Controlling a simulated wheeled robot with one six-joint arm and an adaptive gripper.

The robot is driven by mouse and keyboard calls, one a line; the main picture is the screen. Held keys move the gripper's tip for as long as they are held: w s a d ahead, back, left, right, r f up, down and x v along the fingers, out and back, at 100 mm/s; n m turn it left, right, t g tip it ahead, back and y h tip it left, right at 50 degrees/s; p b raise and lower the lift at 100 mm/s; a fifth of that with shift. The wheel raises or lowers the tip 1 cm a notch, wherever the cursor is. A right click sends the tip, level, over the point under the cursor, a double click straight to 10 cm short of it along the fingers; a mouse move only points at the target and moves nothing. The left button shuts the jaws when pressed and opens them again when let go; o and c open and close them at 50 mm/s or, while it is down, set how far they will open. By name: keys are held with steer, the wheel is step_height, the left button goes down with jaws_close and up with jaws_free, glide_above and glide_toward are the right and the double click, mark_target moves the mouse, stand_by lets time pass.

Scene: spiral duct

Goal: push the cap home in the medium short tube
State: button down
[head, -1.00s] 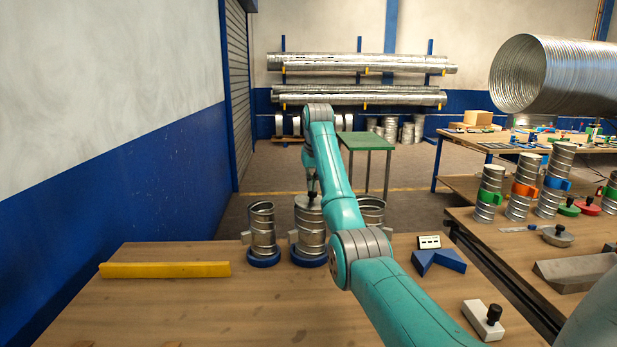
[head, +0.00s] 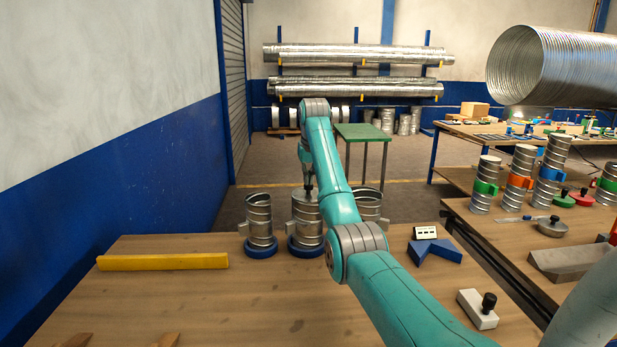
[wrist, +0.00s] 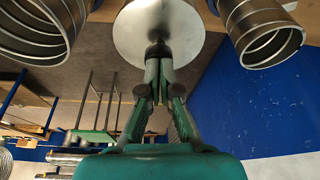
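Three ridged metal tubes stand in a row at the table's far edge: a left tube (head: 259,222), a middle tube (head: 306,222) and a right tube (head: 370,205) partly hidden by my arm. A round grey cap (wrist: 132,32) with a dark knob (wrist: 158,50) lies over the top of the middle tube. My gripper (wrist: 158,66) is shut on the knob, and in the head view my gripper (head: 307,182) is above that tube. The cap hides the middle tube in the wrist view, so I cannot tell how deep it sits. The two other tubes are open-topped.
A yellow bar (head: 162,261) lies on the table (head: 250,310) at left. A blue angled block (head: 436,252), a small white labelled block (head: 425,233) and a white block with a black knob (head: 478,309) are at right. The front middle of the table is clear.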

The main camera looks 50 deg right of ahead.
step_height(320, 180, up, 13)
steer(key=shift+f, duration=0.15)
stand_by(0.9)
stand_by(0.7)
